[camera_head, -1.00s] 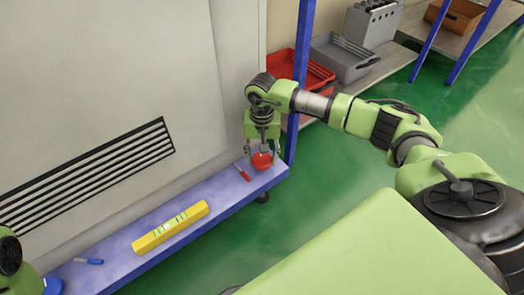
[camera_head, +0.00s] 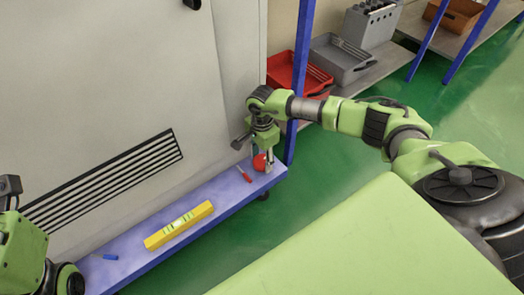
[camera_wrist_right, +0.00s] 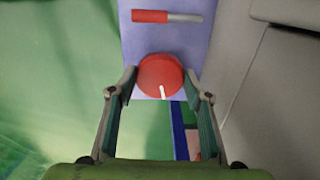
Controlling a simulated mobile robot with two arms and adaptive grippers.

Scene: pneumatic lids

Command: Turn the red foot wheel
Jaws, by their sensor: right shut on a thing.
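The red foot wheel (camera_head: 260,164) is a round red knob at the right end of the blue-purple shelf (camera_head: 225,203). My right gripper (camera_head: 263,159) points down over it, with its fingers around it. In the right wrist view the wheel (camera_wrist_right: 160,76) sits between the two fingertips, and a white mark shows on its near side, pointing toward the bottom of the picture. The right gripper is shut on the wheel. Part of my left arm shows at the left edge of the head view; I cannot make out its gripper there.
A red marker (camera_head: 243,174) lies close to the wheel; a yellow level (camera_head: 179,225) and a blue marker (camera_head: 107,257) lie farther left. A grey cabinet wall (camera_head: 110,90) stands behind. A blue post (camera_head: 298,80) rises right of the wheel. Green floor is free in front.

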